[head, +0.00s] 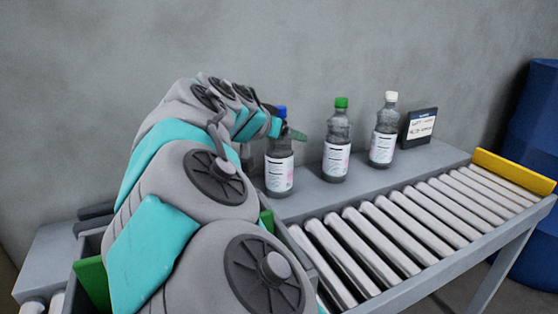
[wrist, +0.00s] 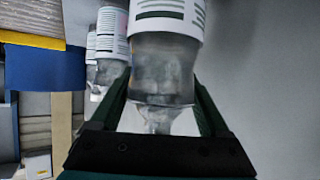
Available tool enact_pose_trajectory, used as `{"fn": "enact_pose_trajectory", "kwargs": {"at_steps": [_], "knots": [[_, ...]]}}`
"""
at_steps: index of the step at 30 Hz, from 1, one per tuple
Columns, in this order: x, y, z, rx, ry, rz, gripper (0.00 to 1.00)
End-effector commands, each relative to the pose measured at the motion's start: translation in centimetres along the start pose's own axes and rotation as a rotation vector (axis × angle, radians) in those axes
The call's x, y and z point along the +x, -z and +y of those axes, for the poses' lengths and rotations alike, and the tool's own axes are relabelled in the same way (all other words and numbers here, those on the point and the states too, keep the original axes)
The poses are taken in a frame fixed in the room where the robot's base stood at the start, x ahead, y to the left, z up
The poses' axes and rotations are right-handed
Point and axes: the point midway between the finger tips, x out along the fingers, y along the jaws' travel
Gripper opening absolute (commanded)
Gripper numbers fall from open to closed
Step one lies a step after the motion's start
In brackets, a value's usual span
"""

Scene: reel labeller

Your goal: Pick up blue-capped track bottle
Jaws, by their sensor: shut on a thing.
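The blue-capped bottle (head: 279,172) stands on the grey ledge behind the rollers, leftmost of three labelled bottles in the head view. My gripper (head: 290,133) is at its neck, just below the blue cap, and my arm partly hides it. In the wrist view the gripper's dark green fingers (wrist: 162,108) lie on both sides of the neck of the bottle (wrist: 163,65), shut on it. The bottle looks upright, and its base appears to be on or very close to the ledge. The cap is hidden in the wrist view.
A green-capped bottle (head: 337,147) and a white-capped bottle (head: 384,130) stand to the right on the ledge. A dark labelled box (head: 419,127) is beyond them. The roller conveyor (head: 400,225) runs in front, with a yellow end stop (head: 513,171). A wall is close behind.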

Motion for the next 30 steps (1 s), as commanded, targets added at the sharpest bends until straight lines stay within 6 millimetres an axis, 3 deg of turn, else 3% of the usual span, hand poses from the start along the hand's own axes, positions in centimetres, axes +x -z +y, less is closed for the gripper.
{"fn": "enact_pose_trajectory", "kwargs": {"at_steps": [6, 20, 30], "knots": [[0.0, 0.0, 0.0, 0.0, 0.0, -0.001, 0.0], [-0.1, 0.2, 0.0, 0.0, 0.0, 0.0, 0.0], [-1.9, 3.5, -0.1, 0.002, 0.003, 0.001, 0.0]]}}
